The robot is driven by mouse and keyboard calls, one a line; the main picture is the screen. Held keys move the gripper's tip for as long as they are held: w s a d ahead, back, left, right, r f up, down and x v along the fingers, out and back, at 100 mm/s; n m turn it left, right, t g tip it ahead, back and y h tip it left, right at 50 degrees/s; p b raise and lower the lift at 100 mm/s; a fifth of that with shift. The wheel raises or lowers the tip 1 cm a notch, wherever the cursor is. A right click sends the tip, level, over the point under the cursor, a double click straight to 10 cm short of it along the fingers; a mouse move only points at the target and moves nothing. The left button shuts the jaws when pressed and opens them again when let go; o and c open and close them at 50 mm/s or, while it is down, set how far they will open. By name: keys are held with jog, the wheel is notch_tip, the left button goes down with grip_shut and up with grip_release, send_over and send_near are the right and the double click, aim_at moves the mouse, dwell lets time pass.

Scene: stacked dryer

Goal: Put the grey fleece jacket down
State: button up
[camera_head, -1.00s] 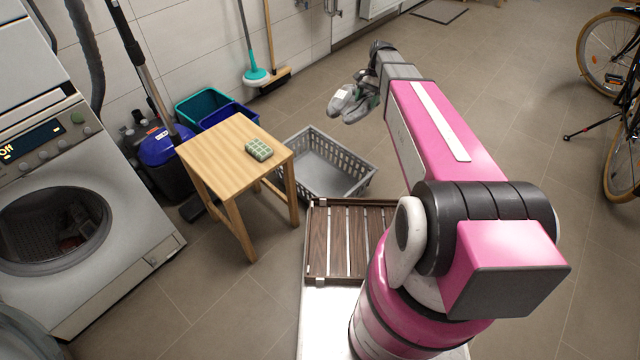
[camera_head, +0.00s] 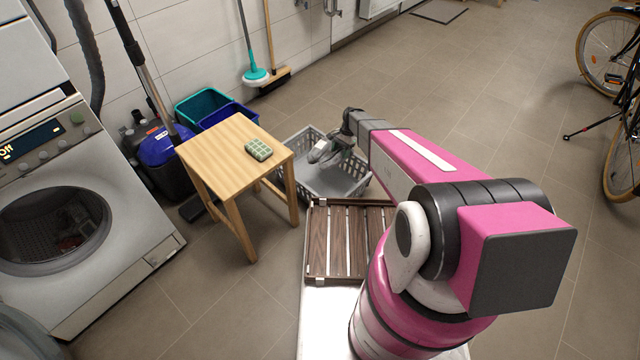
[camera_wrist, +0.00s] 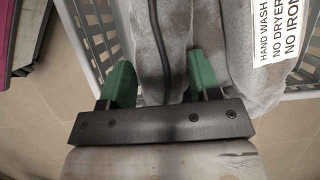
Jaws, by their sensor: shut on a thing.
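The grey fleece jacket (camera_wrist: 160,50) is held between the green fingers of my gripper (camera_wrist: 157,85) in the wrist view. It has a dark cord or zip line and a white label (camera_wrist: 275,30) reading "HAND WASH NO DRYER NO IRON". In the head view the grey jacket (camera_head: 318,152) shows as a small bundle at my gripper (camera_head: 335,152), over the grey laundry basket (camera_head: 345,185). The basket's slatted wall (camera_wrist: 95,40) also shows behind the jacket in the wrist view. Whether the jacket touches the basket's floor cannot be told.
A wooden stool (camera_head: 225,155) with a green sectioned block (camera_head: 258,149) on it stands left of the basket. Teal and blue bins (camera_head: 215,105) are behind it. A washing machine (camera_head: 70,210) is at left, bicycles (camera_head: 620,100) at right. Floor beyond the basket is clear.

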jog(key=shift+m, duration=0.3)
jog(key=f, duration=0.6)
jog(key=s+a+f, duration=0.1)
jog(key=f, duration=0.6)
jog(key=a+f, duration=0.1)
jog(key=f, duration=0.5)
jog(key=shift+s+f, duration=0.2)
jog(key=shift+f, duration=0.15)
jog(key=o, duration=1.3)
jog(key=shift+f, duration=0.1)
jog(key=v, duration=1.2)
jog(key=s+d+r+n+t+h, duration=0.1)
jog(key=s+d+r+n, duration=0.2)
jog(key=s+r, duration=0.5)
jog(key=s+d+r+n+t+h, duration=0.1)
jog(key=s+d+r, duration=0.4)
jog(key=r, duration=1.1)
jog(key=s+d+r+n+t+h, duration=0.1)
jog(key=s+d+r+n, duration=0.3)
jog(key=s+r, duration=0.7)
jog(key=shift+s+d+r+n, duration=0.1)
jog(key=shift+r+n, duration=0.2)
jog(key=shift+r, duration=0.45)
